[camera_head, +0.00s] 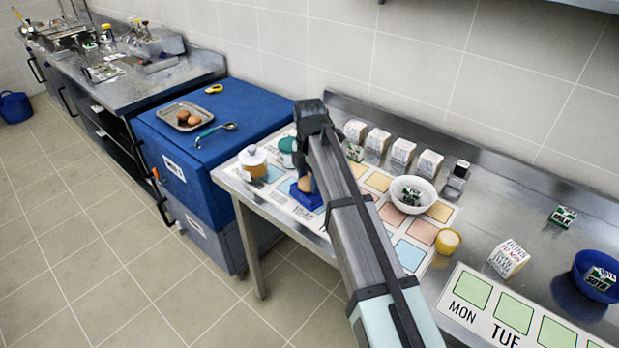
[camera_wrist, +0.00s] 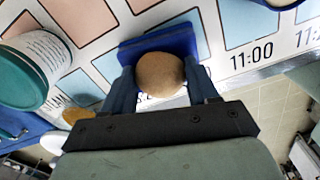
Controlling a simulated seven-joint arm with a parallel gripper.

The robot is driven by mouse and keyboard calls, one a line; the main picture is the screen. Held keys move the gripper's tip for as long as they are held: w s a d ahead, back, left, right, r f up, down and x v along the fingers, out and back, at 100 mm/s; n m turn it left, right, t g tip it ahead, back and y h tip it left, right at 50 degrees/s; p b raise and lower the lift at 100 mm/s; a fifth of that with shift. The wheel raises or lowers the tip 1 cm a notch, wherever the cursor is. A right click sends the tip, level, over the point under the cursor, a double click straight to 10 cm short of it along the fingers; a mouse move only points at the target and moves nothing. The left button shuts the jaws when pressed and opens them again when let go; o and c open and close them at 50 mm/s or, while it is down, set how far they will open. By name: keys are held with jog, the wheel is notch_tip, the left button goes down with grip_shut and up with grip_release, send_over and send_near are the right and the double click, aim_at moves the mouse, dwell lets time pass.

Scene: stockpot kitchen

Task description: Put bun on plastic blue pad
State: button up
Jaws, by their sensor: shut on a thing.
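The bun (camera_wrist: 160,74) is round and brown. In the wrist view it sits between the two fingers of my gripper (camera_wrist: 161,84), which is shut on it. The blue plastic pad (camera_wrist: 160,43) lies on the printed chart directly under or just behind the bun; I cannot tell whether they touch. In the head view the bun (camera_head: 306,184) shows beside my arm, above the blue pad (camera_head: 304,198) near the table's front edge. My arm hides most of my gripper there.
A green-lidded tub (camera_wrist: 25,72) stands close to the left of my gripper in the wrist view. In the head view, a white jar with an orange base (camera_head: 253,161), a white bowl (camera_head: 425,194) and several cartons (camera_head: 402,153) stand on the steel table.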

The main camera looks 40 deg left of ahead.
aim_at(310, 178)
jog(key=shift+f, duration=0.1)
jog(key=o, duration=1)
jog(key=shift+o, duration=0.2)
notch_tip(310, 178, up, 12)
